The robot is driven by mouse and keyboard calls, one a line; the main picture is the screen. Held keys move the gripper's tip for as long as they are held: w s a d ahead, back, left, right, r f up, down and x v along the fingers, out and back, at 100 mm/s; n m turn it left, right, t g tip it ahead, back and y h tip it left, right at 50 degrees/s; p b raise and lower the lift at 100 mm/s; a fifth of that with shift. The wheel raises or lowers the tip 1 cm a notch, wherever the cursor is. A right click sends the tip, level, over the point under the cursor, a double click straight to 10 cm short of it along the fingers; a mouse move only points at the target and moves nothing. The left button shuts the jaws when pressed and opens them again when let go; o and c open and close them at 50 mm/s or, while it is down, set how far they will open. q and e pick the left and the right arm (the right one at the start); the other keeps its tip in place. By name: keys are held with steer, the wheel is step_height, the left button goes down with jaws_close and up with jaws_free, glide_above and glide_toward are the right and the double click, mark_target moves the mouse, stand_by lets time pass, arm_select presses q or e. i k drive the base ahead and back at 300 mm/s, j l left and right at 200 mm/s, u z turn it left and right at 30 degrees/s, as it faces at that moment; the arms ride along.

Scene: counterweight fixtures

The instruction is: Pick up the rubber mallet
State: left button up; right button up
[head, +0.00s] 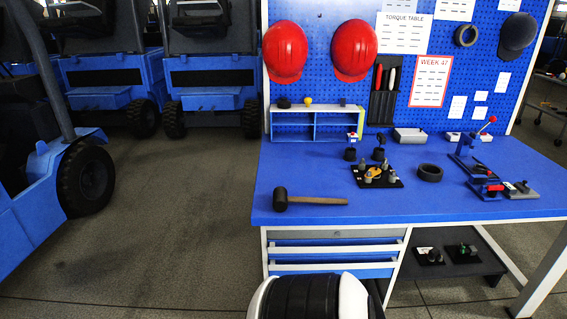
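The rubber mallet (312,200) lies on its side near the front left of the blue workbench top (390,205). Its dark head (281,199) is at the left, close to the bench's left edge. Its tan handle (318,201) points to the right. Nothing touches or covers the mallet. Neither of my grippers shows in the head view, so their state is hidden.
A black plate with small fixtures (377,177) and a black ring (429,173) are behind and right of the mallet. Clamp tools (487,188) stand at the right. A blue shelf (316,125) is at the back. Blue vehicles (88,178) stand left, with open floor between.

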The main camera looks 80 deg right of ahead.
mark_target(281, 198)
steer(key=i+l+z, duration=0.1)
steer(key=i+z, duration=0.15)
steer(key=z, duration=0.15)
steer(key=i+z, duration=0.25)
steer(key=z, duration=0.2)
steer(key=i+z, duration=0.25)
steer(key=z, duration=0.15)
steer(key=i+j+z, duration=0.15)
steer(key=z, duration=0.3)
steer(key=i+j+z, duration=0.4)
steer(key=k+l, duration=0.1)
steer(key=l, duration=0.05)
